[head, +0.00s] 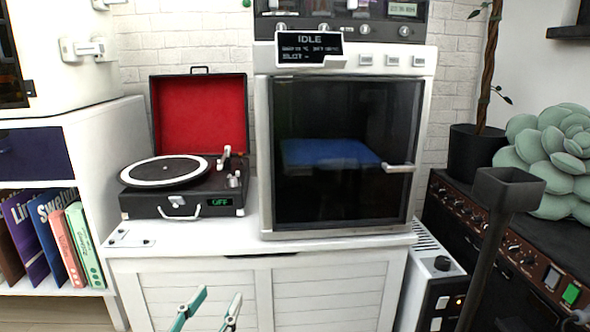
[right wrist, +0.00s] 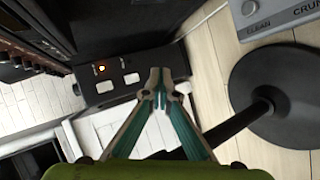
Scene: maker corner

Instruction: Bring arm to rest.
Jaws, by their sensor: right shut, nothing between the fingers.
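My left gripper (head: 220,294) shows at the bottom of the head view, in front of the white cabinet. Its two teal and grey fingers stand apart with nothing visible between them. My right gripper (right wrist: 160,78) shows in the right wrist view. Its fingertips meet and hold nothing. Below it are a pale wood floor and a black and white unit (right wrist: 125,85) with a lit orange light. The right gripper does not show in the head view.
A white cabinet (head: 180,264) bears an open record player (head: 178,190) and a machine (head: 264,150) with a dark glass door. A black stand (head: 492,240) rises at right, before an amplifier (head: 520,262). A round black base (right wrist: 285,95) stands on the floor beside my right gripper.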

